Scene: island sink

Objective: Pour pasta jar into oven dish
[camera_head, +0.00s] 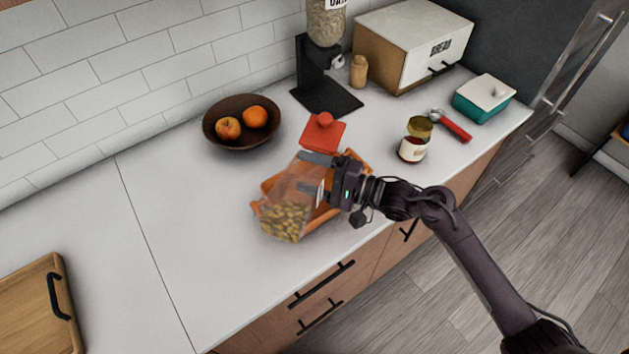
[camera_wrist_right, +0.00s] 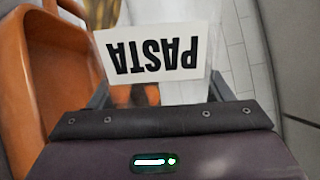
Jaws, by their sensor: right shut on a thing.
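The pasta jar (camera_head: 285,222) is clear, with yellowish pasta gathered at its lower end. It is tilted, and my right gripper (camera_head: 310,177) is shut on it. In the right wrist view its white PASTA label (camera_wrist_right: 152,52) appears upside down between the fingers. The orange oven dish (camera_head: 268,185) is on the counter behind and below the jar, which hides part of it. The dish also shows at the left of the right wrist view (camera_wrist_right: 60,75). I cannot tell whether any pasta is in the dish. My left gripper is not in view.
A red lid (camera_head: 322,134) lies behind the dish. A fruit bowl (camera_head: 240,140), a black dispenser stand (camera_head: 325,95), a jam jar (camera_head: 412,150) and a bread box (camera_head: 415,45) stand around. A wooden board (camera_head: 35,310) lies at left. The counter's left-middle is clear.

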